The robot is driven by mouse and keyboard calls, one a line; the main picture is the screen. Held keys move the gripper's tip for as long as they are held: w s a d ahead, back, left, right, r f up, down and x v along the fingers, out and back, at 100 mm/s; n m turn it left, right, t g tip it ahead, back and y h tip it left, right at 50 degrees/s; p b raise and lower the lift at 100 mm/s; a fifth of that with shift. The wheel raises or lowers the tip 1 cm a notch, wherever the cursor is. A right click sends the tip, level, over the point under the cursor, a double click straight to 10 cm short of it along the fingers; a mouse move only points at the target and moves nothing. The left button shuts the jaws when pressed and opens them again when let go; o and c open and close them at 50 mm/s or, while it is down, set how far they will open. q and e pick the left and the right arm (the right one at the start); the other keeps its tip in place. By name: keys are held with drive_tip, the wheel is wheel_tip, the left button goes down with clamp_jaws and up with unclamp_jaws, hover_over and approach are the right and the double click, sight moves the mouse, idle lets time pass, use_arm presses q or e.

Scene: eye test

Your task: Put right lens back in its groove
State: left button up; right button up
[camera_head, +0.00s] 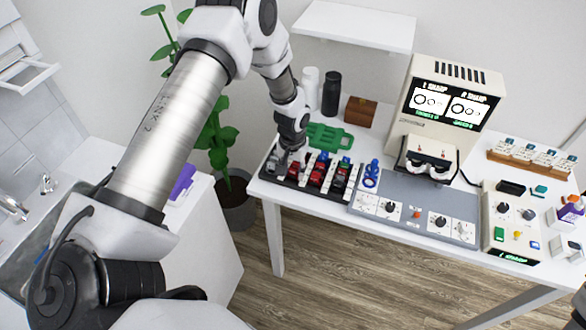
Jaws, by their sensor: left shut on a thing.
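A black lens rack (333,195) lies at the left end of the white table, with several red, blue, green and grey-handled lenses standing in its grooves. My left gripper (284,158) points down over the left end of the rack. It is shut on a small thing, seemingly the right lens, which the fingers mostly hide. I cannot tell whether that lens touches its groove. The eye test machine (418,128) stands behind, with a trial frame (428,160) on its front.
A green tray (328,137), a black bottle (331,92), a white bottle (310,88) and a brown box (360,111) stand behind the rack. A blue item (371,174) and a grey control panel (415,208) lie to its right. A plant (215,140) stands left of the table.

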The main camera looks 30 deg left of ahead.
use_arm(q)
drive_tip(key=o, duration=0.8)
wheel_tip(320, 180, up, 12)
drive_tip(key=shift+s, duration=0.1)
idle(0.3)
